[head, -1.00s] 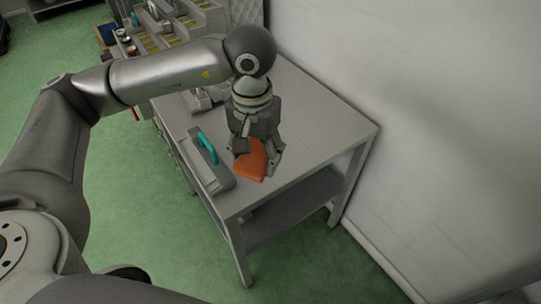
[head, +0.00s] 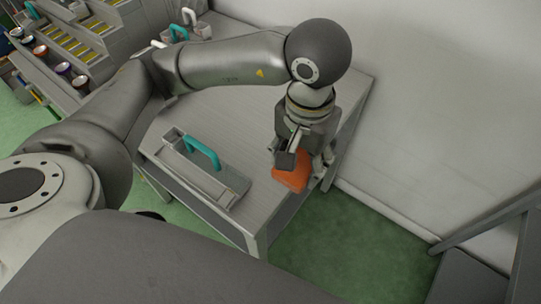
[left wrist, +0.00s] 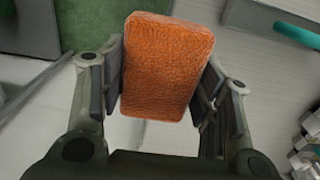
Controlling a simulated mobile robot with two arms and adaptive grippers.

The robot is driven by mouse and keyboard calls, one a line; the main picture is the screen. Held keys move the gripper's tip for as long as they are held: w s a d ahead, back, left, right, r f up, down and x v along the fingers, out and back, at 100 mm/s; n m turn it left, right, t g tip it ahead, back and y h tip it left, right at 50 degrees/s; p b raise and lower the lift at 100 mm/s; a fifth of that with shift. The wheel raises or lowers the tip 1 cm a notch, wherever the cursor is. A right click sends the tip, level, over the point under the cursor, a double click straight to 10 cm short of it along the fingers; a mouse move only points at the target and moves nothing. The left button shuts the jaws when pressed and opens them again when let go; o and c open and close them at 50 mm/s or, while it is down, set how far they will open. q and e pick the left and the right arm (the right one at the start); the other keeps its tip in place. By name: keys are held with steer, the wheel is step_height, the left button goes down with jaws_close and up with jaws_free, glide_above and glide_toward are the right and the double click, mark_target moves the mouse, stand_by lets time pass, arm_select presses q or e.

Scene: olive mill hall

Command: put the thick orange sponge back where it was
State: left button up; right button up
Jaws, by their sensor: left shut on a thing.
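The thick orange sponge (head: 291,179) is between the fingers of my left gripper (head: 304,160) in the head view, near the right front part of the grey table (head: 245,105). In the left wrist view the sponge (left wrist: 166,66) fills the space between both fingers of my left gripper (left wrist: 163,85), which is shut on it. The table surface and green floor show behind it. I cannot tell whether the sponge touches the table. My right gripper is not in view.
A grey caddy (head: 205,172) with a teal handle stands on the table left of the gripper. Another teal-handled caddy (head: 190,30) stands at the back. A stepped rack (head: 75,40) with several jars is at the upper left. A wall (head: 430,100) bounds the right side.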

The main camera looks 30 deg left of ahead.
arm_select(q)
steer(key=shift+w+a+f, duration=0.2)
steer(key=shift+f, duration=0.1)
steer(key=w+a+f, duration=0.2)
steer(key=a, duration=0.1)
steer(key=w+a+f+p, duration=0.1)
steer(key=w+a+f, duration=0.4)
steer(key=a+f, duration=0.1)
steer(key=shift+w+a+f+p, duration=0.1)
steer(key=shift+w+a+p, duration=0.15)
steer(key=shift+p, duration=0.15)
steer(key=shift+w+a+f, duration=0.1)
steer(key=shift+w+f, duration=0.05)
steer(key=shift+f, duration=0.05)
steer(key=f, duration=0.2)
steer(key=f+p, duration=0.1)
steer(key=shift+w+a+f, duration=0.2)
steer(key=shift+a+f, duration=0.1)
steer(key=shift+f, duration=0.15)
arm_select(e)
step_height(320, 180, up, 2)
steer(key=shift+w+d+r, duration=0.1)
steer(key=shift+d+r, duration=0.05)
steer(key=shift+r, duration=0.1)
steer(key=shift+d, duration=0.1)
